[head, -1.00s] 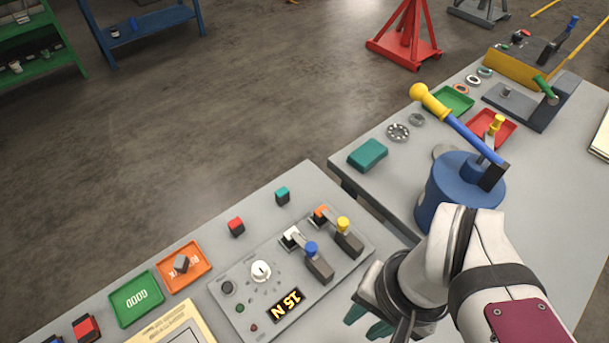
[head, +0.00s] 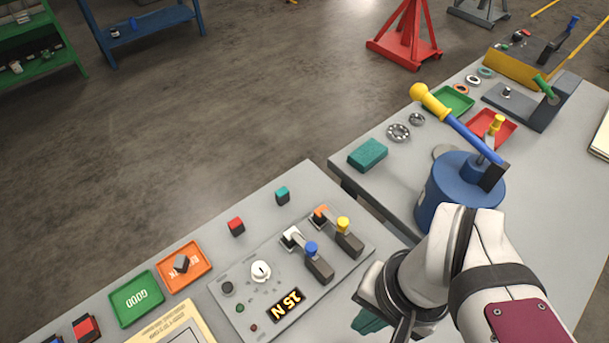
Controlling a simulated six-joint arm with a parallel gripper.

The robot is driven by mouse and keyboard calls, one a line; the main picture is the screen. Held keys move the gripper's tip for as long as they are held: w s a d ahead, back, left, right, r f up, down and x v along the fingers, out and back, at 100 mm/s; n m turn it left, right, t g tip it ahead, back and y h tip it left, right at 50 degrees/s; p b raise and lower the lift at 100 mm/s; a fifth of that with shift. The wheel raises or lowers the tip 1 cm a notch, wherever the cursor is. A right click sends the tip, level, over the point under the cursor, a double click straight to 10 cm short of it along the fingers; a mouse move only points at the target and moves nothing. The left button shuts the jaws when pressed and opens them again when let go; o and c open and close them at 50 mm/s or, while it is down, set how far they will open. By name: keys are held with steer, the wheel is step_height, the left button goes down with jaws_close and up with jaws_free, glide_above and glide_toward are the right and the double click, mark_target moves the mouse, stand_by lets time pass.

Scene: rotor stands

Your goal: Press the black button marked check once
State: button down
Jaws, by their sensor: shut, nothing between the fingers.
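The grey control panel (head: 338,287) lies on the near bench. A round black button (head: 227,288) sits at its left, beside a white knob (head: 261,271); its label is too small to read. The panel's display (head: 286,305) shows "15 N" upside down. My gripper (head: 368,322) has teal fingers and is shut and empty. It is right of the panel, well apart from the black button. My own wrist partly hides the fingers.
Green GOOD (head: 124,315) and orange (head: 203,262) trays stand at left.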

stand_by(0.9)
steer(key=w+f+n+h, duration=0.2)
steer(key=w+n+h, duration=0.3)
steer(key=n, duration=0.4)
steer(key=n+t+y, duration=0.2)
steer(key=n+t, duration=0.7)
steer(key=n, duration=1.3)
glide_above(224, 292)
step_height(224, 292, down, 6)
steer(key=f, duration=0.1)
steer(key=shift+r, duration=0.25)
steer(key=shift+f, duration=4.4)
